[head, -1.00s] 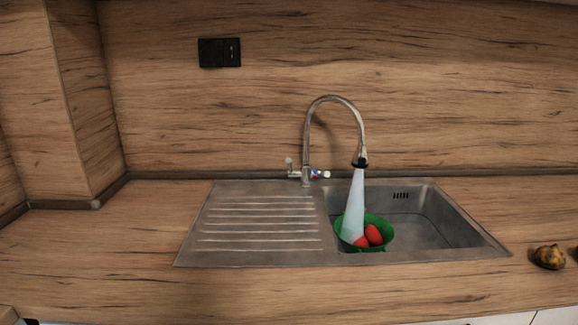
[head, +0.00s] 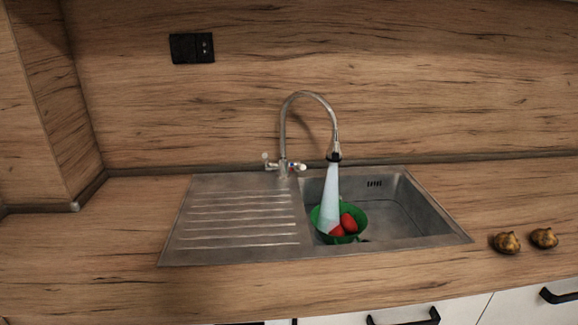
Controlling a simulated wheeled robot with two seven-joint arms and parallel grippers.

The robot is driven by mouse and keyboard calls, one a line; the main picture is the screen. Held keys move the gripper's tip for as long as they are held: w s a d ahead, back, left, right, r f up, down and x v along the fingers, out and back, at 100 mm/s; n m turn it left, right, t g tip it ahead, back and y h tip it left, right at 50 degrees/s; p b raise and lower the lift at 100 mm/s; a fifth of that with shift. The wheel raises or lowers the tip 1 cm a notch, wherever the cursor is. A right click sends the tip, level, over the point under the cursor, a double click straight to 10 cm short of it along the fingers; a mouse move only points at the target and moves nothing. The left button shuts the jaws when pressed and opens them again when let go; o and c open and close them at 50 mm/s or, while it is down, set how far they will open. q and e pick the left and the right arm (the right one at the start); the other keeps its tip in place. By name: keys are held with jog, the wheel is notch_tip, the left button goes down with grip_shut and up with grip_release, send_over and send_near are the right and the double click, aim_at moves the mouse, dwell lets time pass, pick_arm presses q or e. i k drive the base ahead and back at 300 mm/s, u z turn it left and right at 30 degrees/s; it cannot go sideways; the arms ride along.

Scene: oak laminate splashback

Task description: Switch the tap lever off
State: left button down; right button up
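The tap (head: 283,130) stands at the back of the sink, with a tall curved spout reaching over the basin. Its small lever (head: 299,167) is at the base on the right side, with a red and blue mark; a short knob (head: 268,160) sticks out on the left. A pale stream of water (head: 331,195) runs from the spout into a green bowl (head: 357,212) holding red round items (head: 348,223). The bowl sits at the left of the basin. Neither of my grippers shows in the head view.
The steel sink (head: 423,235) has a ribbed drainboard (head: 235,220) on its left. Two brownish round items (head: 507,243) (head: 544,238) lie on the counter at the right. The wooden counter (head: 110,245) is clear at the left. A black socket (head: 191,48) is on the splashback.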

aim_at(269, 164)
jog(key=z, duration=3.15)
jog(key=k, duration=0.75)
jog(key=u, duration=2.15)
